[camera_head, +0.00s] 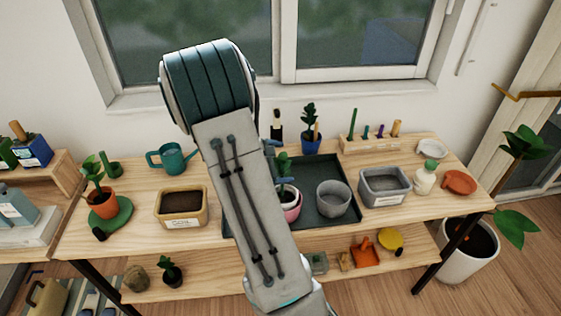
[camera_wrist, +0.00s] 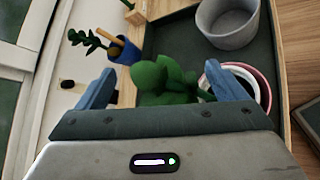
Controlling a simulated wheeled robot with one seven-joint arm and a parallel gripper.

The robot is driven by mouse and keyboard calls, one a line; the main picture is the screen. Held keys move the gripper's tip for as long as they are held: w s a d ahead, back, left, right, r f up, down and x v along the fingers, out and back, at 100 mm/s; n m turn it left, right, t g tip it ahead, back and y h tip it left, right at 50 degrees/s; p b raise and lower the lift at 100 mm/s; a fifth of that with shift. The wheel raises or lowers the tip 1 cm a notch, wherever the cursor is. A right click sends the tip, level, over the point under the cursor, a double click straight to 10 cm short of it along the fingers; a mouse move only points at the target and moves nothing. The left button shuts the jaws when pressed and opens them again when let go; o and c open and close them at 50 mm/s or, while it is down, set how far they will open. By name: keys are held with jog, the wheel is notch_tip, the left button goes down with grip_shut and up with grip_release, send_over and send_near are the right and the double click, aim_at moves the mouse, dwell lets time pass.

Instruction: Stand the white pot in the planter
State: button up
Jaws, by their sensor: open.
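The white pot shows as a white rim (camera_wrist: 261,91) with dark soil inside, set within a pink planter (camera_wrist: 266,73) in the wrist view. In the head view the pink planter (camera_head: 293,214) is partly hidden behind my arm, with the white rim (camera_head: 296,198) at its top. My gripper (camera_wrist: 152,80) is open. A green plant (camera_wrist: 160,82) shows between its fingers; its link to the white pot is not clear. The right finger overlaps the pot's rim in the wrist view; I cannot tell whether they touch. The pot's lower part is hidden.
The pink planter stands on a dark tray (camera_head: 318,169) beside a round grey pot (camera_head: 333,198). A grey box planter (camera_head: 385,187) is at right, a tan soil box (camera_head: 181,206) at left. A blue pot (camera_head: 310,140) with a plant stands behind.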

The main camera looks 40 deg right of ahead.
jog(key=shift+a+r, duration=0.15)
jog(key=shift+r, duration=0.45)
jog(key=b+v, duration=0.2)
jog(key=v, duration=0.8)
jog(key=s+a+r+m+t+y, duration=0.1)
jog(key=s+a+r+m+y, duration=0.1)
jog(key=s+a+m+y, duration=0.3)
jog(key=s+a+r+m+t+y, duration=0.2)
jog(key=s+a+m+y, duration=0.3)
jog(key=s+a, duration=0.6)
jog(key=a+r+y, duration=0.1)
jog(key=a+y, duration=0.1)
jog(key=a, duration=0.1)
jog(key=shift+s+a+t, duration=0.2)
jog(key=shift+s+t, duration=0.1)
jog(key=shift+s, duration=0.05)
